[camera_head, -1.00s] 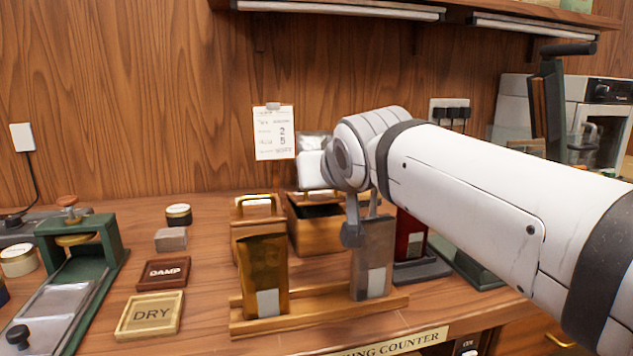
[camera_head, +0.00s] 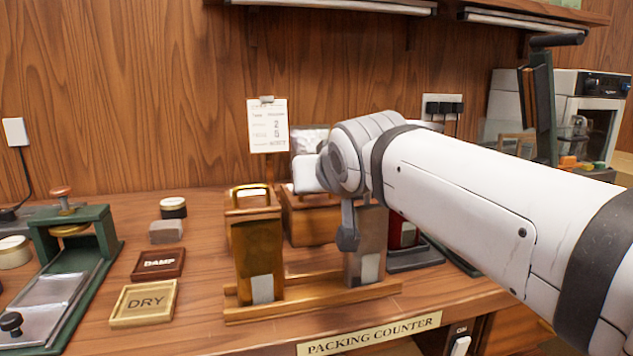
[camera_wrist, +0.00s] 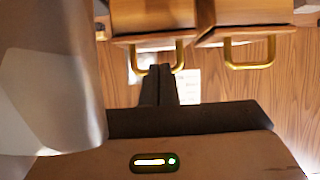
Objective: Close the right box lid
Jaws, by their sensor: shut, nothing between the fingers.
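The right wooden box (camera_head: 309,226) stands behind the tin packets in the head view, partly hidden by my wrist. In the wrist view, which looks upside down, its lid (camera_wrist: 148,38) with a brass handle (camera_wrist: 140,60) shows at upper left, lying much like the lid of the other box. It appears down; I cannot tell if it sits fully flush. My gripper (camera_wrist: 159,70) is shut and empty, its fingertips close to that handle; contact is unclear. The left box lid (camera_head: 251,203) is down, its handle (camera_wrist: 250,64) also showing in the wrist view.
A gold packet (camera_head: 260,255) and a silver packet (camera_head: 366,245) stand on a wooden rack (camera_head: 320,297) in front of the boxes. A red item (camera_head: 402,232) stands to the right. DAMP (camera_head: 158,264) and DRY (camera_head: 144,303) trays lie left. The wall is close behind.

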